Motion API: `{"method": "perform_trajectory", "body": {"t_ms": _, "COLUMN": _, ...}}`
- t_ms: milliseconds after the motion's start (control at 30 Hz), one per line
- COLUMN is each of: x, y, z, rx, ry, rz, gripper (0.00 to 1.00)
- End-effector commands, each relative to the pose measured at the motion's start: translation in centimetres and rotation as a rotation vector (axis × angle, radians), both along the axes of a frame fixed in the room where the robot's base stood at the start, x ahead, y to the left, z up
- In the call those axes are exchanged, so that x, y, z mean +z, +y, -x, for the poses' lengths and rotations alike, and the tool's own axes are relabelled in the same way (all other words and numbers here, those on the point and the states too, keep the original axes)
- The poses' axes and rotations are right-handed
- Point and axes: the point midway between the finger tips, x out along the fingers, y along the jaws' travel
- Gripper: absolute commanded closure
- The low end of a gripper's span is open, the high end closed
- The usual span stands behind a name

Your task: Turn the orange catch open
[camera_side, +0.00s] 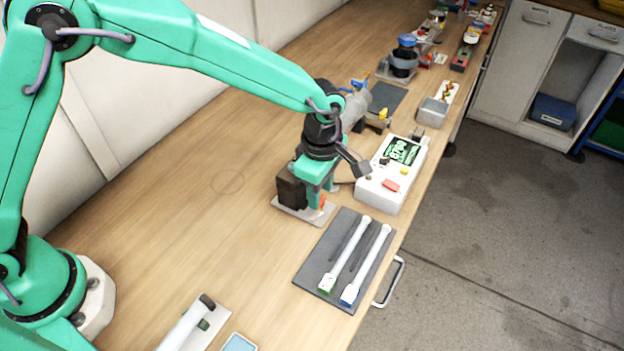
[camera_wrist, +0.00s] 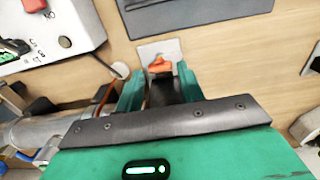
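The orange catch (camera_wrist: 160,66) shows in the wrist view between and just beyond the tips of my gripper (camera_wrist: 158,82). Its two green fingers stand apart with a gap between them, and I see no contact with the catch. In the side view my gripper (camera_side: 318,180) points down beside a dark box (camera_side: 291,188) on a pale base plate (camera_side: 290,211). A small part of the orange catch (camera_side: 322,201) shows low by the fingers; the rest is hidden by them. The plate also shows in the wrist view (camera_wrist: 150,50).
A white control box (camera_side: 385,190) with a green display and red button stands close on the right. A grey mat (camera_side: 305,272) with two white-and-dark tubes lies in front. A grey cylinder (camera_side: 355,105) lies behind. The wooden bench to the left is clear.

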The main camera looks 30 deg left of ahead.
Motion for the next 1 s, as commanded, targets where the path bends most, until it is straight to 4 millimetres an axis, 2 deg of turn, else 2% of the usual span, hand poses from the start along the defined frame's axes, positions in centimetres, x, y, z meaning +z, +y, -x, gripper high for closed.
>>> {"method": "perform_trajectory", "body": {"t_ms": 300, "x": 4.2, "y": 0.0, "z": 0.0, "rx": 0.001, "ry": -0.003, "rz": 0.002, "gripper": 0.62}}
{"method": "perform_trajectory", "body": {"t_ms": 500, "x": 6.0, "y": 0.0, "z": 0.0, "rx": 0.001, "ry": -0.001, "rz": 0.001, "gripper": 0.62}}
{"method": "perform_trajectory", "body": {"t_ms": 1000, "x": 6.5, "y": 0.1, "z": 0.0, "rx": -0.003, "ry": -0.002, "rz": 0.001, "gripper": 0.62}}
